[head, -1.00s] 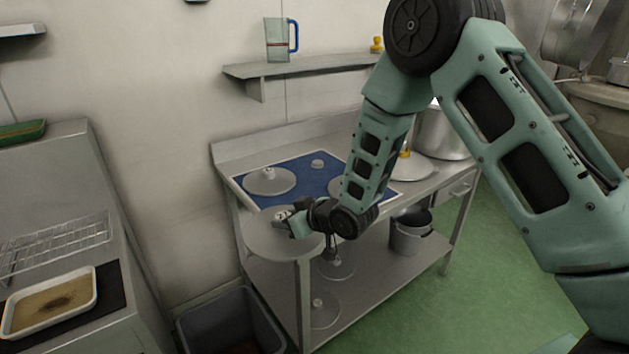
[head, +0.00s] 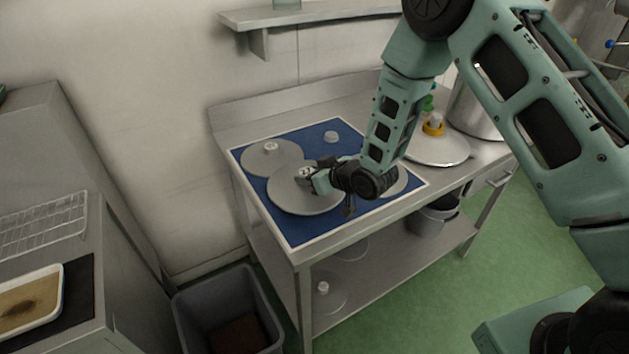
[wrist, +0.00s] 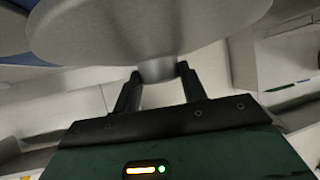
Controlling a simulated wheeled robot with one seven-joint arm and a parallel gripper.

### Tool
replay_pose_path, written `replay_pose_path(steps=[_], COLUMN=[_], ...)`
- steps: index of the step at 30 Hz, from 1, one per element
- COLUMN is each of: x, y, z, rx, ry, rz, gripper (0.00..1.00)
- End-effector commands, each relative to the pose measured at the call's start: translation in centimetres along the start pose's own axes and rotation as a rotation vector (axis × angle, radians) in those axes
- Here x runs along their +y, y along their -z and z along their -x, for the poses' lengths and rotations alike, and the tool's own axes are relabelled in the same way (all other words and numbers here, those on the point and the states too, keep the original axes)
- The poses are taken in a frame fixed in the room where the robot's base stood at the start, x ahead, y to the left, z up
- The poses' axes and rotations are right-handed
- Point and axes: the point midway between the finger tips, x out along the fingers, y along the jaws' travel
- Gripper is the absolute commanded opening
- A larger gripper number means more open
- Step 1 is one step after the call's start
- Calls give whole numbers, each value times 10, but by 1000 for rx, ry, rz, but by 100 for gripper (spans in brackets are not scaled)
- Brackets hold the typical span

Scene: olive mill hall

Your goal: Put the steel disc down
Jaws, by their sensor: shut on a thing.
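The steel disc (head: 296,201) is a round grey plate with a central knob. My gripper (head: 308,174) is shut on that knob. In the head view the disc is over the front left part of the blue mat (head: 291,232); I cannot tell whether it touches the mat. In the wrist view the disc (wrist: 140,28) fills the top, and its knob sits between the two fingertips of my gripper (wrist: 158,72). Another steel disc (head: 262,160) lies behind it on the mat, partly overlapped in view. A further disc (head: 397,184) is partly hidden behind my arm.
A large disc with a yellow-ringed knob (head: 437,152) lies right of the mat, by a steel pot (head: 478,108). The lower shelf (head: 385,265) holds discs and a bucket (head: 432,219). A grey bin (head: 228,308) stands left.

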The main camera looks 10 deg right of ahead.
Motion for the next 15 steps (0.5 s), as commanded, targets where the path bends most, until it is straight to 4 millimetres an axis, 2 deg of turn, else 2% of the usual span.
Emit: replay_pose_path(steps=[8, 15], x=[0, 0], y=[-19, -45], z=[-11, -25], rx=[2, 2], ry=[-1, -1], rz=[1, 0], gripper=[6, 6])
